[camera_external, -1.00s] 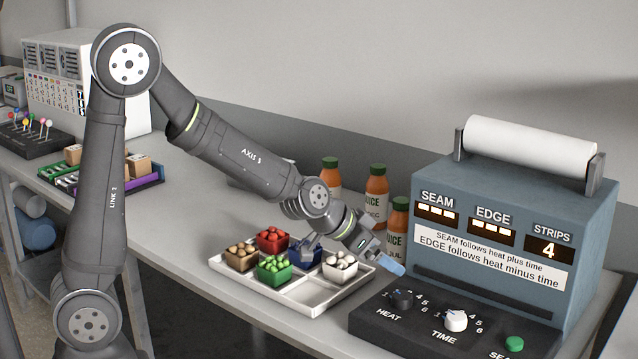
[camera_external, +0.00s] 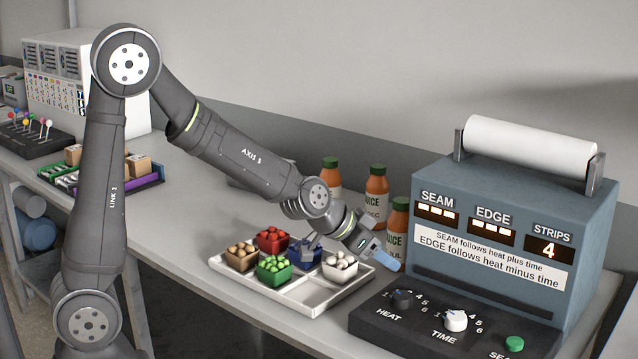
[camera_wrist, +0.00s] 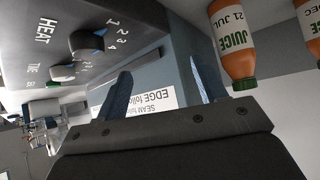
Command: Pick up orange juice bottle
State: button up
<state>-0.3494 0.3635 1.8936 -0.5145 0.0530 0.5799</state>
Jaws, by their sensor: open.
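Three orange juice bottles with green caps stand at the back of the bench, left of the blue-grey machine: a left one (camera_external: 331,173), a middle one (camera_external: 376,192) and a right one (camera_external: 398,222) nearest the machine. My gripper (camera_external: 390,262) is in front of the right bottle, above the white tray's right end, and partly covers its lower part. In the wrist view my gripper (camera_wrist: 160,85) has its blue fingers apart with nothing between them. A juice bottle marked "21 JUL" (camera_wrist: 231,42) is beside the right finger, and another marked "DEC" (camera_wrist: 309,25) is at the right edge.
A white tray (camera_external: 305,297) holds small boxes of coloured balls under my wrist. The sealing machine (camera_external: 520,215) with a paper roll stands close right of my gripper. Its black knob panel (camera_external: 440,330) is in front. The left bench holds other trays.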

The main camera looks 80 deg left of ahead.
notch_tip(320, 180, up, 22)
jog(key=a+m+g+h, duration=0.1)
jog(key=a+g+h, duration=0.15)
jog(key=a, duration=1.15)
send_near(400, 200)
jog(key=shift+y, duration=0.35)
jog(key=x, duration=0.5)
jog(key=d+x, duration=0.1)
jog(key=x, duration=0.1)
jog(key=shift+w, duration=0.35)
jog(key=shift+s+x, duration=0.15)
jog(key=shift+x, duration=1.2)
jog(key=shift+s+x, duration=0.15)
jog(key=shift+x, duration=1.15)
jog(key=shift+a+f, duration=0.15)
jog(key=shift+a, duration=0.05)
grip_shut()
